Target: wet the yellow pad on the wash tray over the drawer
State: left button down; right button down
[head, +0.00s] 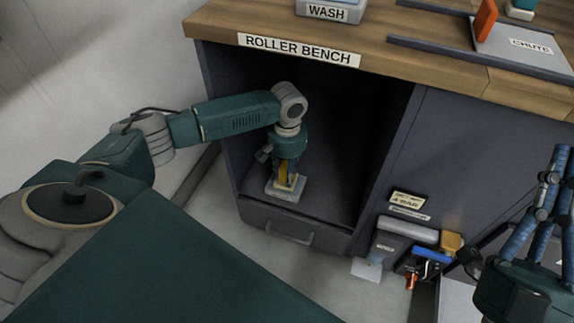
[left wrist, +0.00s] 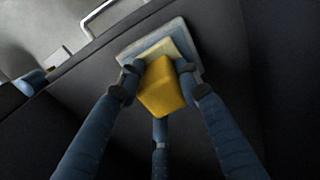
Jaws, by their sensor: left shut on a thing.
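My left gripper (head: 286,172) is inside the open bay of the bench, pointing down over a small grey tray (head: 283,195). It is shut on a yellow pad (left wrist: 163,92), a block held between its blue fingers in the left wrist view. The tray (left wrist: 181,24) has a pale yellow surface (left wrist: 168,49) just beyond the pad. I cannot tell whether the pad touches it. The tray stands on the bay floor above a drawer with a handle (head: 289,234). A tray labelled WASH (head: 328,12) is on the bench top. My right gripper (head: 545,205) is at the right edge, its opening unclear.
An orange-handled thing (head: 485,20) and a CHUTE plate (head: 527,45) are on top. A grey box (head: 388,246) and a blue-and-orange device (head: 423,258) are right of the drawer.

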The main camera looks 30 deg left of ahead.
pick_arm(q)
jog(key=shift+s+f, duration=0.15)
pick_arm(e)
jog(key=shift+w+a+f+g, duration=0.1)
jog(key=shift+w+f+g, duration=0.4)
jog(key=shift+w+f, duration=0.25)
dwell(2.5)
jog(key=shift+s, duration=0.1)
dwell(0.4)
